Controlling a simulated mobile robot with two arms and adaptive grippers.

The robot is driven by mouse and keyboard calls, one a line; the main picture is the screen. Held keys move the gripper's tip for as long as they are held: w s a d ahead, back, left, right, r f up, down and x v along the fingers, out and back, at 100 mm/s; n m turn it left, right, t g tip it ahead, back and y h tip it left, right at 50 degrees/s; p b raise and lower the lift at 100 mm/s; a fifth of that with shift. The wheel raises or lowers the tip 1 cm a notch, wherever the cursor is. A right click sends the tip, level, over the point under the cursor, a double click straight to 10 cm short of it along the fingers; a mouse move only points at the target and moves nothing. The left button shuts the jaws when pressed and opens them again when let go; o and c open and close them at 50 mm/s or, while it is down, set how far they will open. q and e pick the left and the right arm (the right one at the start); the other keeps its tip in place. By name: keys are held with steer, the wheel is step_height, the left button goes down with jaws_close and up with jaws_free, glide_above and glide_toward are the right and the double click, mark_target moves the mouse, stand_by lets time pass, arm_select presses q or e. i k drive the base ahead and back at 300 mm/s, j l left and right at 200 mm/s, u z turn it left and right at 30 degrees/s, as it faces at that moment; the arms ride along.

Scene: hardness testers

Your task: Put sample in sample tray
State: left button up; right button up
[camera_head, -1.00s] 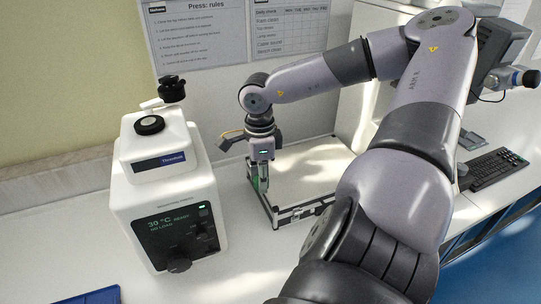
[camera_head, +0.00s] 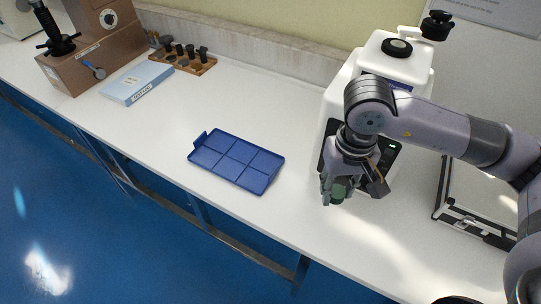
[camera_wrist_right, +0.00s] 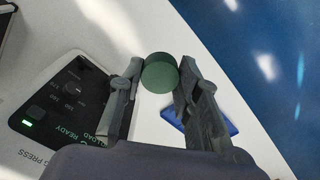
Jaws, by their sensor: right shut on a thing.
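The sample is a dark green round piece (camera_head: 338,190), held between the fingers of my right gripper (camera_head: 335,194). In the right wrist view the green sample (camera_wrist_right: 160,73) sits between the two fingertips of my right gripper (camera_wrist_right: 158,80), which is shut on it. The gripper is in front of the white press, above the bench. The sample tray (camera_head: 236,160) is a flat blue tray with several compartments on the bench, left of the gripper; no sample shows in it. A blue corner of it (camera_wrist_right: 230,128) shows behind the right finger in the wrist view. My left gripper is out of view.
The white press (camera_head: 410,55) stands behind my right gripper. A light blue box (camera_head: 138,82), a rack of dark pieces (camera_head: 183,62) and a brown instrument stand at far left. The bench around the tray is clear.

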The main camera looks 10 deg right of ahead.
mark_target(242, 152)
steer(key=i+j, duration=0.15)
steer(key=j, duration=0.25)
steer(key=i+j+z, duration=0.1)
steer(key=j, duration=0.25)
steer(key=i+j, duration=0.25)
steer(key=j, duration=0.15)
steer(key=i+j+z, duration=0.15)
steer(key=j, duration=0.25)
steer(key=i+j, duration=0.15)
steer(key=j, duration=0.25)
